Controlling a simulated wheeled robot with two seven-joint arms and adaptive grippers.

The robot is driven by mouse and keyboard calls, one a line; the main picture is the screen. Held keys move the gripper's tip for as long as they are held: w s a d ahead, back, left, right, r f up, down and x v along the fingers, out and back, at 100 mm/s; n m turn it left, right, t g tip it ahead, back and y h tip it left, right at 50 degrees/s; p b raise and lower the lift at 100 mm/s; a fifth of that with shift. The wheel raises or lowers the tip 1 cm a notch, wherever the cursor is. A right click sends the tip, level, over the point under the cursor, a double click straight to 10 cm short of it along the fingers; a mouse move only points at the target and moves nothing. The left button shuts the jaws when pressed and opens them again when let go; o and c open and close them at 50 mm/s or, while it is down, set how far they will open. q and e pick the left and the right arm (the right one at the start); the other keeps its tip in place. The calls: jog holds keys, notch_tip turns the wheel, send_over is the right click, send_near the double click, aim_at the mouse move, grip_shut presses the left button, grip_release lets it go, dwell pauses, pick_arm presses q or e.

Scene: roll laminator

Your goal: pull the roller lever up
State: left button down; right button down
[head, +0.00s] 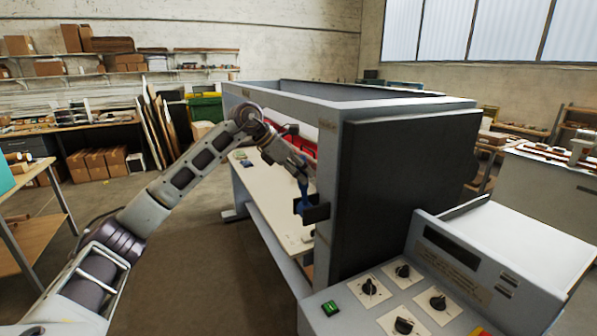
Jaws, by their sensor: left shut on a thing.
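The roll laminator (398,190) is a large grey frame with a black side panel, filling the middle and right. The roller lever (303,192) is a small blue handle standing up from a dark bracket (314,210) on the frame's near-left post. My left arm reaches in from the left, and my left gripper (299,174) points down at the lever's top. It is shut on the lever; the fingers are small and partly merge with the lever, so the exact grip is hard to see. My right gripper is not in view.
A control panel (390,300) with several black knobs and a green switch (330,308) stands at the front right. The laminator's pale bed (262,195) lies behind and below my left gripper. A wooden-topped table (40,230) is at the left edge. Open floor (190,265) lies between.

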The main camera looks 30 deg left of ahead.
pick_arm(q)
jog(key=shift+w+d+r+g+y, duration=0.2)
jog(key=shift+w+d+g+y, duration=0.25)
jog(key=shift+w, duration=0.2)
dwell(0.3)
jog(key=c, duration=1.4)
grip_release()
jog(key=o, duration=0.3)
jog(key=shift+w+d+f, duration=0.1)
jog(key=shift+w+d, duration=0.05)
jog(key=v, duration=1.2)
jog(key=shift+w, duration=0.1)
